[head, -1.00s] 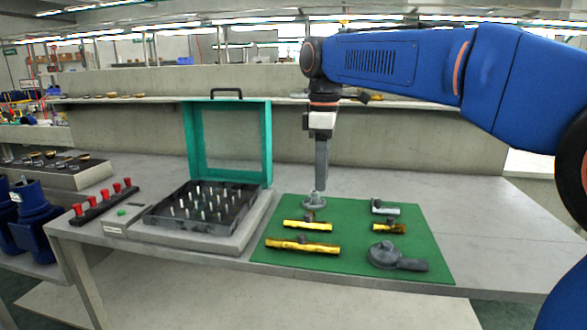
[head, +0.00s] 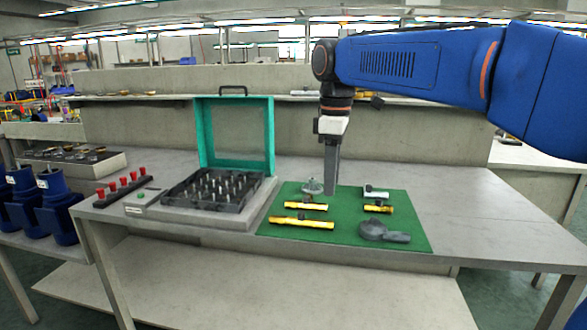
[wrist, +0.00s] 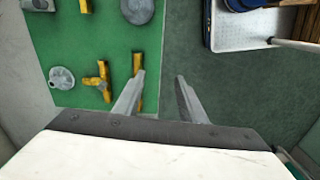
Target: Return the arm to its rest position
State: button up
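My gripper (head: 331,186) hangs pointing down at the back of the green mat (head: 410,228), just right of a small grey flanged part (head: 313,187). In the wrist view my gripper (wrist: 160,74) has its two fingers apart with nothing between them. My blue arm reaches in from the right, bent down at the wrist. On the mat lie yellow fittings (head: 302,222), a silver fitting (head: 376,192) and a dark grey pump-like part (head: 373,230). Whether the fingertips touch the mat cannot be told.
A teal-lidded case (head: 200,130) stands open left of the mat, with several upright pins in its tray. A rack of red-topped pieces (head: 122,187) and blue pump bodies (head: 58,212) are further left. The table right of the mat (head: 470,205) is clear.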

jog(key=s+d+f+m+t, duration=0.2)
jog(key=s+d+f+m, duration=0.5)
jog(key=s+d+f, duration=0.3)
jog(key=s+d+f+m+t, duration=0.2)
jog(key=s+d+f+m, duration=0.5)
jog(key=s, duration=0.8)
jog(key=d+f, duration=0.3)
jog(key=f, duration=0.2)
jog(key=shift+d+f+m+t, duration=0.15)
jog(key=shift+f+m+t, duration=0.15)
jog(key=shift+m, duration=0.1)
jog(key=shift+s+r, duration=0.1)
